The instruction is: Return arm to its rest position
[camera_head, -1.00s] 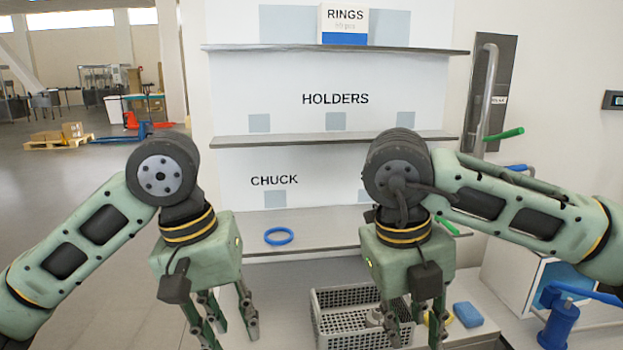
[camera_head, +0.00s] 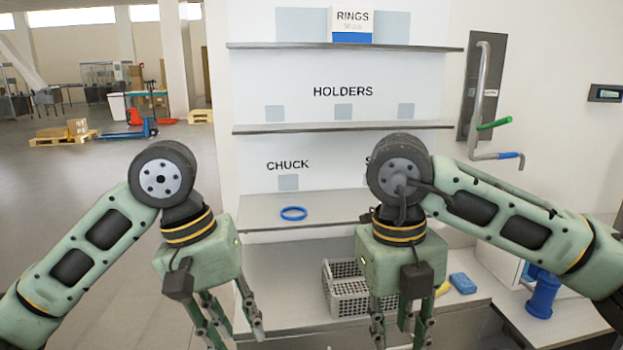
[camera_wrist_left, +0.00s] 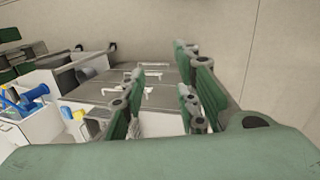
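My left gripper (camera_head: 232,325) hangs pointing down in front of the shelf unit in the head view, with its fingers spread apart and nothing between them. In the left wrist view its fingers (camera_wrist_left: 160,108) also stand apart and empty. My right gripper (camera_head: 402,325) hangs pointing down in front of the grey basket, its fingers apart. No object shows between them, though the fingertips reach the bottom edge of the picture. Both arms are bent, with the forearms coming in from the sides.
A blue ring (camera_head: 293,213) lies on the lower shelf. A grey basket (camera_head: 343,298) stands on the counter behind my right gripper, with a blue sponge (camera_head: 463,283) to its right. A RINGS box (camera_head: 351,27) is on the top shelf. A blue cylinder (camera_head: 541,296) stands at the right.

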